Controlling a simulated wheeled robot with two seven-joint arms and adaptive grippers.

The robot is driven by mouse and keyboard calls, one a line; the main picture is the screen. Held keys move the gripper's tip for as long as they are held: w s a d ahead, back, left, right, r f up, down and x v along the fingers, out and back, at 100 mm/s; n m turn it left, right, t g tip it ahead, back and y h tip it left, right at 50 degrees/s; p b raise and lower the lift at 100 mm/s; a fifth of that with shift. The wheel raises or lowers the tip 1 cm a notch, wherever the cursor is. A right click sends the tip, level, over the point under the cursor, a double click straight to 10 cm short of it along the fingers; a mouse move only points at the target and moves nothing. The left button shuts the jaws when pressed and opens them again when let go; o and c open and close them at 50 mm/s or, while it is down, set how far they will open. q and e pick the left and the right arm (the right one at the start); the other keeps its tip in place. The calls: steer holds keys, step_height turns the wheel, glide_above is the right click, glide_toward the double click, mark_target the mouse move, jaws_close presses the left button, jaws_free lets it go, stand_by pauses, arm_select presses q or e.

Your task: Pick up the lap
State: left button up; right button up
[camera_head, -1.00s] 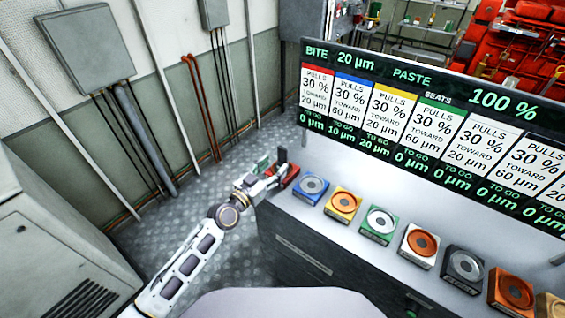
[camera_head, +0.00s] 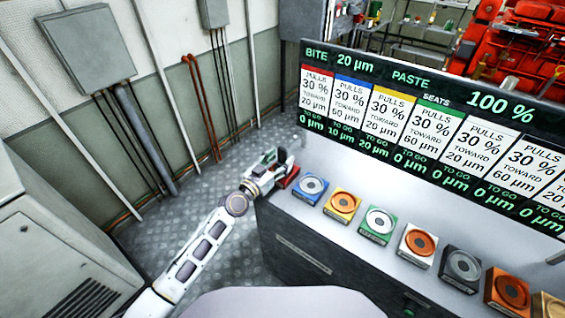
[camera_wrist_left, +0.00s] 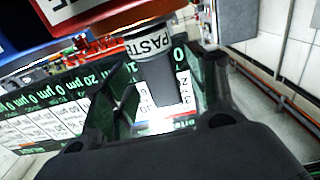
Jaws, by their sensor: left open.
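My left gripper (camera_head: 268,165) is open at the red block (camera_head: 289,177) at the left end of the grey bench. In the left wrist view, its two dark fingers (camera_wrist_left: 165,105) spread to either side of an upright piece that I take to be the lap (camera_wrist_left: 150,42). My right gripper is not in view.
A row of coloured blocks with round seats runs right along the bench, starting with a blue one (camera_head: 311,187) and a yellow one (camera_head: 342,204). A display board (camera_head: 430,125) stands behind them. A grey cabinet (camera_head: 50,235) is at the left. Floor is clear between.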

mark_target(283, 148)
arm_select(q)
steer(key=shift+x, duration=0.95)
steer(key=c, duration=1.1)
jaws_close()
steer(key=shift+r, duration=0.1)
steer(key=shift+r+p, duration=0.45)
steer(key=shift+r, duration=0.3)
step_height(283, 148, up, 7)
steer(key=shift+f+p, duration=0.1)
steer(key=shift+p, duration=0.75)
steer(key=shift+r, duration=0.8)
